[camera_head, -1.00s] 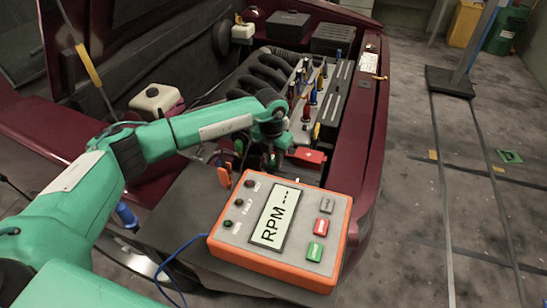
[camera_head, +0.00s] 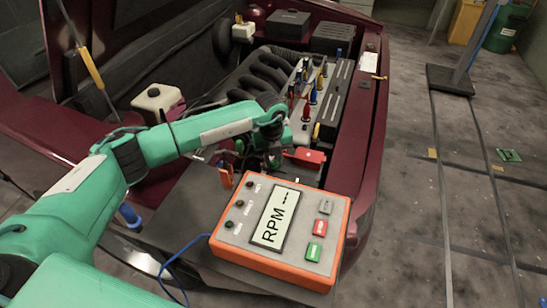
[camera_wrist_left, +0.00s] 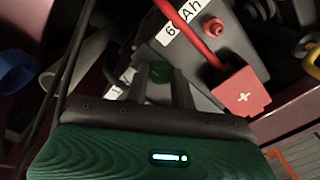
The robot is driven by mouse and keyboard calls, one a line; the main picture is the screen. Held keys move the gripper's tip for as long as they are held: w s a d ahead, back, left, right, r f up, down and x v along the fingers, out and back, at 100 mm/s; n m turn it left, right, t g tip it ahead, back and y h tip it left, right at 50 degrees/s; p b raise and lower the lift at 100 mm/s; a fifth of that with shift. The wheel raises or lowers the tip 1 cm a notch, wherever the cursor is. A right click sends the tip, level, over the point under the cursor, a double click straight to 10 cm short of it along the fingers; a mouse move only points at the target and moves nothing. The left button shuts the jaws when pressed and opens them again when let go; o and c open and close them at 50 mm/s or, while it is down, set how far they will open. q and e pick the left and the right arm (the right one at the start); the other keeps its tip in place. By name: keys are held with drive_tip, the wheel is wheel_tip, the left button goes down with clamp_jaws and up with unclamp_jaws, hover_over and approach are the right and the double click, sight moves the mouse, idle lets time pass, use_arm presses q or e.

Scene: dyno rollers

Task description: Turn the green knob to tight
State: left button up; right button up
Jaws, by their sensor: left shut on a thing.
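In the head view my left gripper (camera_head: 274,158) reaches down into the engine bay, left of the red terminal cover. The knob cannot be made out there behind the gripper, and no tight marking is readable. My right gripper is not in view.
A red terminal cover (camera_wrist_left: 240,91) with a plus sign and a red cable lie close to the right of my fingers. An orange-framed RPM box (camera_head: 282,229) stands in front of the gripper. Several coloured-handled tools (camera_head: 313,97) stand behind it.

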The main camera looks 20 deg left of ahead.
sight(272, 162)
use_arm(q)
drive_tip(key=shift+w+r, duration=0.1)
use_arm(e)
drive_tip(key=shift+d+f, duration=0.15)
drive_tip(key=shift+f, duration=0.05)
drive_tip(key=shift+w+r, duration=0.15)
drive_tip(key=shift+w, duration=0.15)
use_arm(q)
drive_tip(key=o, duration=1)
drive_tip(key=shift+r, duration=0.15)
drive_tip(key=r, duration=0.9)
drive_tip(key=r+b, duration=0.1)
drive_tip(key=r, duration=0.3)
drive_tip(key=shift+s+a+r, duration=0.2)
drive_tip(key=shift+a, duration=0.05)
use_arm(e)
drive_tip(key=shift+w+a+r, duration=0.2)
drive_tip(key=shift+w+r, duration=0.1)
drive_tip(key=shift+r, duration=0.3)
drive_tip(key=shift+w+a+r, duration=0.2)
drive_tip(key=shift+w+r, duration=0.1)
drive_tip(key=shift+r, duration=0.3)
